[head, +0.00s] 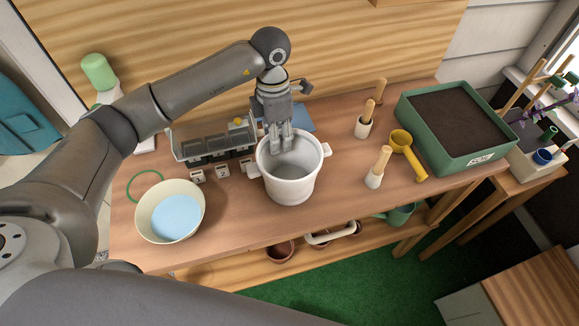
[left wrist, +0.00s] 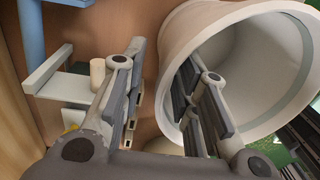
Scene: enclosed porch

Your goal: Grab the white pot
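The white pot (head: 290,191) stands upright on the wooden bench in the head view, with a small handle on each side. It fills the right of the left wrist view (left wrist: 262,58), its mouth seen from close up. My left gripper (head: 281,145) points down at the pot's back rim. In the left wrist view its fingers (left wrist: 165,95) are apart, with the pot's wall between them: one finger is outside the wall and the other is inside the mouth. I cannot see the finger pads pressing on the wall. My right gripper is not in view.
A cream bowl with blue contents (head: 147,208) is left of the pot. A grey tray (head: 184,155) and small white labelled blocks (head: 222,170) are close behind-left.

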